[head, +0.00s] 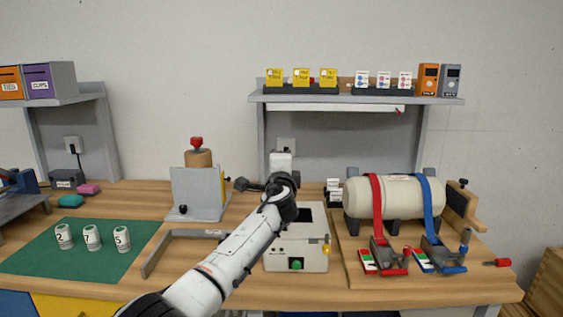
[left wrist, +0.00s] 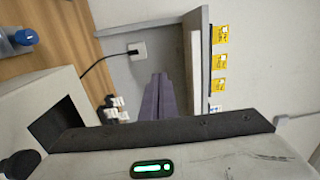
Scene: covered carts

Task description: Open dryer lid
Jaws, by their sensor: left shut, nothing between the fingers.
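A pale box-shaped unit (head: 297,258) with a green button on its front, probably the dryer, stands on the bench at middle. A dark opening shows in its top, and my left arm covers its left part. I cannot make out a separate lid or its position. The box also shows at the left of the left wrist view (left wrist: 30,100), with its dark opening. My left gripper (left wrist: 156,92) is shut and empty, its fingers above and beyond the box, toward the back wall. In the head view its fingers are hidden behind the wrist. My right gripper is in neither view.
A shelf (head: 360,99) with small boxes spans the wall behind. A cream tank (head: 395,199) with red and blue straps stands right of the box. A grey upright plate (head: 198,190) and grey angled bar (head: 160,253) stand left. A green mat (head: 85,262) holds three white cylinders.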

